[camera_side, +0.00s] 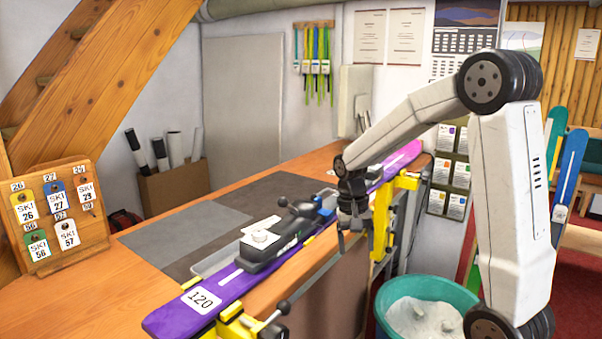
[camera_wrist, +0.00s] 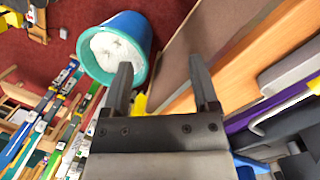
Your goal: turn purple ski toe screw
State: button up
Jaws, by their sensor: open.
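The purple ski (camera_side: 178,318), labelled 120, lies along the front edge of the bench and is held in yellow clamps. A second black binding piece (camera_side: 303,211) is farther along. I cannot make out the toe screw itself. My gripper (camera_side: 352,222) is open and empty, at the bench's front edge, right of the binding. In the wrist view my gripper's fingers (camera_wrist: 160,65) stand apart, with the purple ski (camera_wrist: 262,113) off to their right.
A teal tub (camera_side: 427,285) of pale material stands on the floor below my gripper; the wrist view shows it too (camera_wrist: 148,32). A yellow clamp (camera_side: 381,220) stands close beside my gripper. A wooden tag board (camera_side: 92,230) is at left. The dark mat (camera_side: 255,195) behind the ski is clear.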

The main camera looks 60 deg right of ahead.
jog(key=w+d+r+t+h, duration=0.1)
jog(key=w+d+r, duration=0.2)
jog(key=d, duration=0.7)
jog(key=w+d+r+t+h, duration=0.1)
jog(key=w+d+r+t, duration=0.1)
jog(key=d+r, duration=0.6)
jog(key=w+d+r+n+t+h, duration=0.1)
jog(key=w+d+r, duration=0.3)
jog(key=d, duration=0.8)
jog(key=shift+r+t+h, duration=0.4)
jog(key=shift+r, duration=0.4)
jog(key=shift+d+f, duration=0.1)
jog(key=shift+x, duration=3.8)
jog(key=shift+c, duration=0.2)
grip_shut()
